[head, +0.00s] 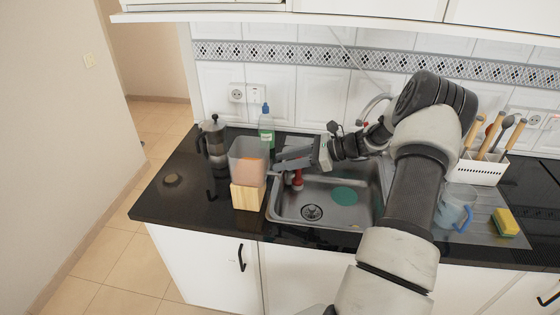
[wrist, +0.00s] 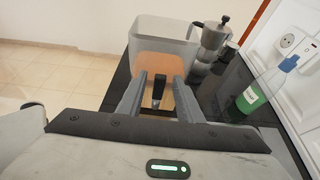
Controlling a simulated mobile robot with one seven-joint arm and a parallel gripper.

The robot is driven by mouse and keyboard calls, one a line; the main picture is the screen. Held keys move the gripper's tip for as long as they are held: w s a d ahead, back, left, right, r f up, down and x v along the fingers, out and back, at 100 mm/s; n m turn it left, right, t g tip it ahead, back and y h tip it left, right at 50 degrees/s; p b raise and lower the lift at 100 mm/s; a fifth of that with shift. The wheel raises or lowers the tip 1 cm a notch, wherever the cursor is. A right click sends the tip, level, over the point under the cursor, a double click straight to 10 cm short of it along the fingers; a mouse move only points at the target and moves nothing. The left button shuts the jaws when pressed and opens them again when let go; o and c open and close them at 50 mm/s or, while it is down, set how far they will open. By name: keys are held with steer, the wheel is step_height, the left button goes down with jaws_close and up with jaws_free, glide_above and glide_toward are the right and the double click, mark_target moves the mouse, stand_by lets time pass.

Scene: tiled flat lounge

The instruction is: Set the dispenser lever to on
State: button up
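The dispenser (head: 248,162) stands on the dark counter left of the sink, with a clear bin on a wooden base and orange contents inside. In the wrist view the dispenser (wrist: 160,45) is straight ahead of my gripper. A small black lever (wrist: 158,90) shows between my two fingers, with gaps on both sides. My gripper (wrist: 160,92) is open and holds nothing. In the head view my gripper (head: 279,160) is at the dispenser's right side, and the lever cannot be made out there. Whether a finger touches the dispenser cannot be told.
A moka pot (head: 214,140) stands behind left of the dispenser, and a green soap bottle (head: 266,131) behind it. The sink (head: 340,215) is to the right, with a red item (head: 298,180) below my gripper. A cup (head: 455,212) and sponge (head: 506,222) are farther right.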

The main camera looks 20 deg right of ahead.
steer(key=shift+x, duration=0.85)
jaws_close()
